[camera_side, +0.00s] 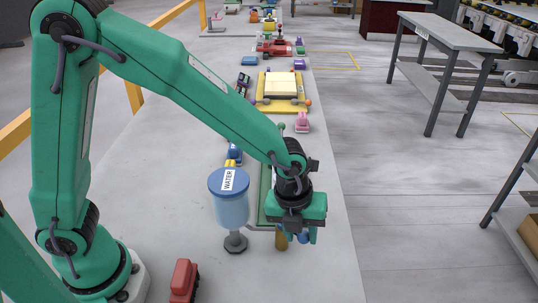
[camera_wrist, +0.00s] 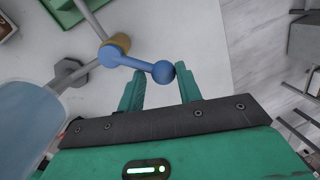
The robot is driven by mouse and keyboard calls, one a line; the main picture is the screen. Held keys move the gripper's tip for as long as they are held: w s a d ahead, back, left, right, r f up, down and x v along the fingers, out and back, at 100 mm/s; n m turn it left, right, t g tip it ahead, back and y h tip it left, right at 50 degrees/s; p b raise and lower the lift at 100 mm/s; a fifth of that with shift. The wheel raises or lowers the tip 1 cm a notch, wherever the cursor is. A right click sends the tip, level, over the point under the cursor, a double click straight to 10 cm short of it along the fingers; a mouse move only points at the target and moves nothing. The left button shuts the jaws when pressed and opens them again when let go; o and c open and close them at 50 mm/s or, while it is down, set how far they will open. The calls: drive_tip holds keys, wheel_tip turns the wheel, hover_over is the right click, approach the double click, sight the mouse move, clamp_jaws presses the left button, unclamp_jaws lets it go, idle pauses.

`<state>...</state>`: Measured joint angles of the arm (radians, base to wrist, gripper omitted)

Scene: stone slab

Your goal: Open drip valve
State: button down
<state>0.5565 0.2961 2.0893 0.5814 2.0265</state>
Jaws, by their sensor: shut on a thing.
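The drip valve is a blue lever (camera_wrist: 137,63) with a round knob (camera_wrist: 163,72) at its end. Its other end joins a blue hub beside a brass-coloured piece (camera_wrist: 121,42). A clear blue tank (camera_side: 231,210) labelled WATER, with a blue lid, stands left of my gripper (camera_side: 307,233). In the wrist view, my gripper (camera_wrist: 160,71) has its two green fingers on either side of the knob and is shut on it. The brass piece also shows under my gripper in the side view (camera_side: 281,240). My gripper hides much of the valve there.
A red toy vehicle (camera_side: 184,281) stands at the slab's front left. A yellow tray (camera_side: 284,105) and several small coloured toys lie farther back. The slab (camera_side: 318,278) is bare at the front right. A grey bench (camera_side: 450,32) stands apart on the right.

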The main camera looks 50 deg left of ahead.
drive_tip(key=shift+a, duration=0.3)
drive_tip(key=c, duration=0.9)
unclamp_jaws()
drive_tip(key=shift+d, duration=0.1)
drive_tip(key=shift+c, duration=0.2)
wheel_tip(320, 180, up, 8)
drive_tip(key=s, duration=0.1)
drive_tip(key=shift+a+f, duration=0.15)
drive_tip(key=shift+a, duration=0.2)
drive_tip(key=shift+c, duration=0.3)
